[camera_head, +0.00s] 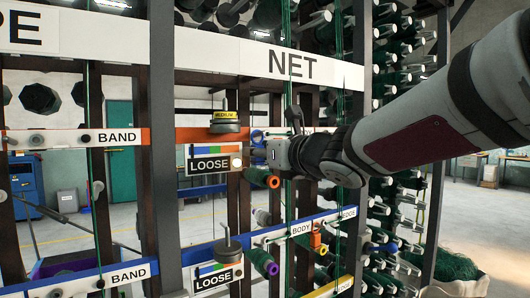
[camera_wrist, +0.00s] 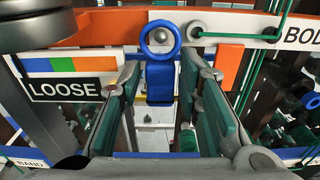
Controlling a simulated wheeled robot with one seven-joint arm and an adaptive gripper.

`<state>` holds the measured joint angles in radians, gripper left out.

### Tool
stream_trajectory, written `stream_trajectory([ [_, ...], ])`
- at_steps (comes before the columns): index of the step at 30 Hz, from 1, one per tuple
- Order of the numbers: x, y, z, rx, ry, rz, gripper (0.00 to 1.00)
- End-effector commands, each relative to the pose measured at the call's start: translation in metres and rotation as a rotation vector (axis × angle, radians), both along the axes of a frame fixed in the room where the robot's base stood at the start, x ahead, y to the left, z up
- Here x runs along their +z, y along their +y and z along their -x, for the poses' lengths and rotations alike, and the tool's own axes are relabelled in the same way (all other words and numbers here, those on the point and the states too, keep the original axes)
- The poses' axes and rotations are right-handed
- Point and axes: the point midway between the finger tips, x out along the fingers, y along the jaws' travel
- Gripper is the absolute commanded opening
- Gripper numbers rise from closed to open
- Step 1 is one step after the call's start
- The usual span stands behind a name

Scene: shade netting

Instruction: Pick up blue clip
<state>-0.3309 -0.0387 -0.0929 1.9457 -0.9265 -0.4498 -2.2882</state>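The blue clip (camera_wrist: 160,81) has a ring on top and a blocky body below. It sits at the orange rail, between the LOOSE label and the BODY label. In the head view its blue ring (camera_head: 257,136) shows just above my gripper, and its body is mostly hidden. My gripper (camera_wrist: 161,72) is open, with its green-padded fingers on the left and right of the clip's body. A gap shows on each side of the clip. I cannot tell how deep the clip lies between the fingertips.
A dark weight labelled MEDIUM (camera_head: 225,123) hangs left of my gripper, above the LOOSE sign (camera_head: 210,163). A green spool with an orange end (camera_head: 272,182) sits just below. Green cords run beside the rail. A lower blue rail holds an orange clip (camera_head: 317,240).

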Motion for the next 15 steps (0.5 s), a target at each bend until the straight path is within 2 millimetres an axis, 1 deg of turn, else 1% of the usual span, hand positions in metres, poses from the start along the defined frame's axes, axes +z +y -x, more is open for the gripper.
stream_trajectory([
  [5, -0.0002, 0.0001, -0.0003, 0.0, 0.0, 0.0, 0.32],
  [6, -0.0002, -0.0001, -0.0003, 0.0, 0.0, 0.0, 0.29],
  [8, -0.0002, -0.0001, -0.0003, 0.0, 0.0, 0.0, 0.16],
  [9, -0.0002, -0.0001, -0.0002, 0.0, 0.0, 0.0, 0.07],
  [10, -0.0002, -0.0001, -0.0002, 0.0, 0.0, 0.0, 0.02],
  [15, -0.0001, -0.0002, -0.0001, 0.0, -0.001, 0.001, 0.02],
])
